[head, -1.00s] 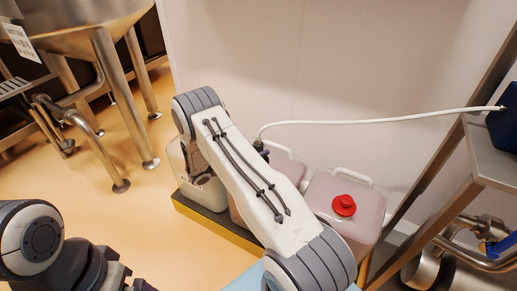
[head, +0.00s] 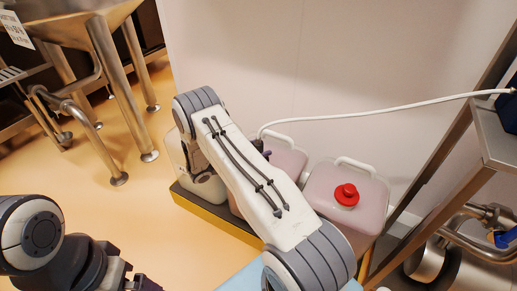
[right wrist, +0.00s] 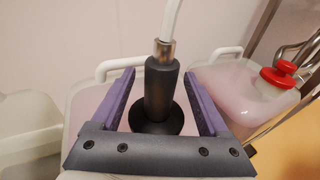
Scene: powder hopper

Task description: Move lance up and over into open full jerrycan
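The lance (right wrist: 161,90) has a black handle, a brass-coloured fitting and a white hose on top. In the right wrist view it stands upright, its black flange at the top of the middle jerrycan (right wrist: 90,100). My right gripper (right wrist: 160,92) has its purple fingers on either side of the handle, with gaps showing; it is open. In the head view my right arm hides most of the lance and gripper. The right jerrycan (head: 370,200) is pinkish with a red cap (head: 346,195) on it. My left gripper (head: 135,284) is cut off at the bottom edge.
A whitish jerrycan (head: 178,158) stands at the left end of the row, on a yellow-edged dark base (head: 215,218). The white hose (head: 390,112) runs right to a blue unit on a metal stand (head: 500,145). A steel hopper (head: 70,15) on legs stands at the left.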

